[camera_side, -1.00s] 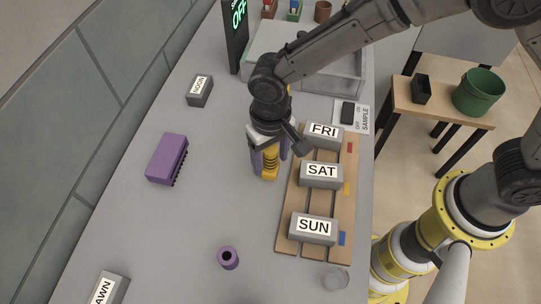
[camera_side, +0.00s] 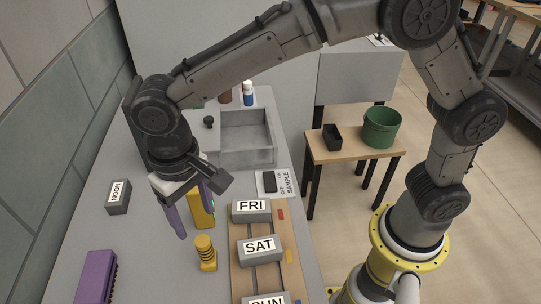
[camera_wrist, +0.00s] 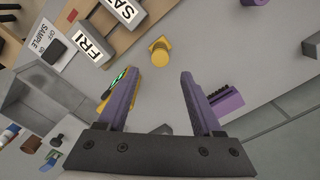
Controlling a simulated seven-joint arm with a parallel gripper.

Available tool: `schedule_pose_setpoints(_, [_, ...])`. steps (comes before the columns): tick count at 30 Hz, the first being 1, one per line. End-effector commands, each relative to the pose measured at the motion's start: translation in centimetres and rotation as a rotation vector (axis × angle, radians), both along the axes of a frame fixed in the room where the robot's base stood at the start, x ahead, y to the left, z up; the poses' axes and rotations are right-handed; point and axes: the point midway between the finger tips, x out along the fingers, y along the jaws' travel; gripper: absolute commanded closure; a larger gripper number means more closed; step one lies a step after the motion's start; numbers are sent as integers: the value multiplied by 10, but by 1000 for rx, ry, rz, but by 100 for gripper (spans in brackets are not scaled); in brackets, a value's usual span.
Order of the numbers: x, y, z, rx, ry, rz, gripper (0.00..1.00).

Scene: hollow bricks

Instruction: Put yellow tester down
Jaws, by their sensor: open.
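The yellow ribbed tester (camera_side: 206,254) stands upright on the grey table, just left of the wooden board with the day blocks. It also shows in the wrist view (camera_wrist: 160,55), seen from above, ahead of the fingertips. My gripper (camera_side: 193,216) is behind and above it in the side view, apart from it. Its two purple fingers are spread and empty in the wrist view (camera_wrist: 160,80). A yellow box (camera_side: 202,210) shows beside the fingers. In the wrist view, a yellow thing with a green display (camera_wrist: 106,98) is partly hidden by the left finger.
The wooden board (camera_side: 240,273) carries blocks marked FRI (camera_side: 251,209), SAT (camera_side: 259,249) and SUN (camera_side: 268,300). A grey bin (camera_side: 247,150) and a SAMPLE switch plate (camera_side: 273,183) are behind. A NOON block (camera_side: 118,198) and a purple block (camera_side: 95,277) are at left.

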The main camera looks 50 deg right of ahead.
Motion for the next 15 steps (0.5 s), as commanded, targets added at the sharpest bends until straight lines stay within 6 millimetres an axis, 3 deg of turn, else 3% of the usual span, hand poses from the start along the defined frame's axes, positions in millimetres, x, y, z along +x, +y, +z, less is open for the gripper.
schedule_pose_setpoints(4, [2,-8,7,8,-9,-3,33])
schedule_pose_setpoints(7, [4,-35,26,29,-37,-8,33])
schedule_pose_setpoints(11, [-4,-100,65,69,-112,-14,33])
schedule_pose_setpoints(15, [-34,-174,95,90,-218,-15,33])
